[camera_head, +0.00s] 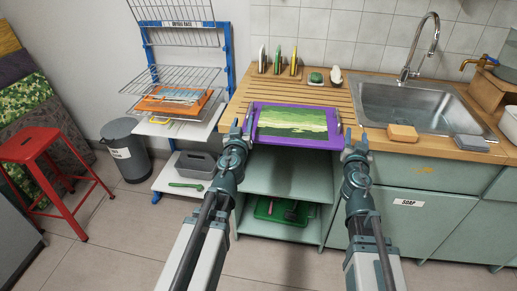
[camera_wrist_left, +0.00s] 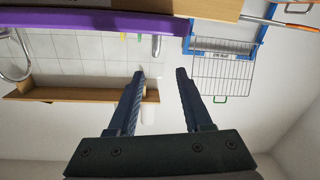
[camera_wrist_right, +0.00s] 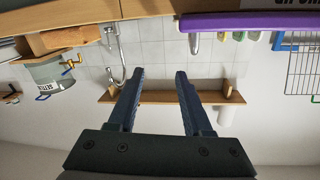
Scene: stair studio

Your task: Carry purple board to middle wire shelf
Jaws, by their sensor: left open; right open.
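The purple board (camera_head: 258,137), a tray-like piece with a green and pale patterned face, lies on the slatted wooden counter at its front edge. Its purple edge also shows in the left wrist view (camera_wrist_left: 100,22) and the right wrist view (camera_wrist_right: 245,20). My left gripper (camera_head: 241,129) is open and empty just off the board's left end. My right gripper (camera_head: 355,138) is open and empty just off its right end. The blue-framed rack stands left of the counter; its middle wire shelf (camera_head: 170,77) looks bare at the front.
An orange tray (camera_head: 160,104) sits on the rack below. The sink (camera_head: 430,103), a tan sponge (camera_head: 402,133) and a grey block (camera_head: 471,143) are to the right. A red stool (camera_head: 40,150) and grey bin (camera_head: 125,148) stand on the floor at left.

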